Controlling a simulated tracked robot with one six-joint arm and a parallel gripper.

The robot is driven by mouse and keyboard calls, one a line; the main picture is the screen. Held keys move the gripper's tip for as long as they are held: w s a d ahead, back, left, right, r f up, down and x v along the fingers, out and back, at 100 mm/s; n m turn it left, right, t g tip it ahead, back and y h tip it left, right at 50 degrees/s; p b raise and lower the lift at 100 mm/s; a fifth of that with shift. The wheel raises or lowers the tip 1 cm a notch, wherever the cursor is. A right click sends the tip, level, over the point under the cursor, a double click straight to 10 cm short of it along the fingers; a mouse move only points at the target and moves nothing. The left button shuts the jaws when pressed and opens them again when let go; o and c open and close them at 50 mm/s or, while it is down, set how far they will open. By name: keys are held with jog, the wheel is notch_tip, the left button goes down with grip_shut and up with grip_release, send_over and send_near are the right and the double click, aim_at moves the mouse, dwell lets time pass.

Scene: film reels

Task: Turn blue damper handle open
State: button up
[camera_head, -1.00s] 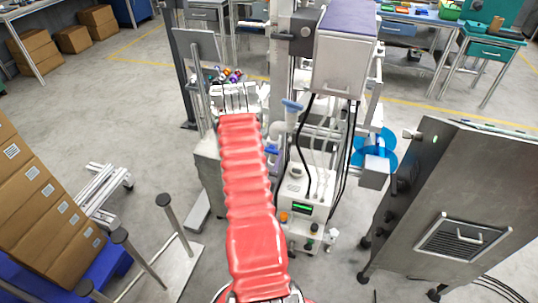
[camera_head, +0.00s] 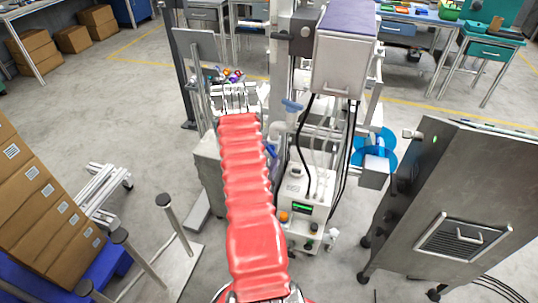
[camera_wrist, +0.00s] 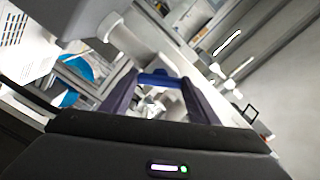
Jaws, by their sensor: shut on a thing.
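In the wrist view, the blue damper handle (camera_wrist: 157,78) lies crosswise between the tips of my gripper (camera_wrist: 160,86). The two dark fingers reach in from left and right, and my gripper is shut on the handle. Pale pipework shows behind and below it.
A blue-topped white pipe fitting (camera_head: 291,105) stands right of my arm. The control box (camera_head: 305,208) with a green display is below it. A steel cabinet (camera_head: 455,215) stands at the right. Stacked cartons (camera_head: 40,205) are at the left, and a post frame (camera_head: 165,245) stands nearer.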

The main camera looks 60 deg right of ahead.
jog(key=m, duration=0.3)
jog(key=shift+s+m, duration=0.1)
jog(key=shift+m, duration=0.2)
jog(key=shift+f+m, duration=0.15)
jog(key=shift+m, duration=1.45)
jog(key=o, duration=1)
jog(key=shift+o, duration=0.2)
jog(key=shift+a, duration=0.15)
jog(key=s+a, duration=0.2)
jog(key=a, duration=1.1)
jog(key=shift+a, duration=0.2)
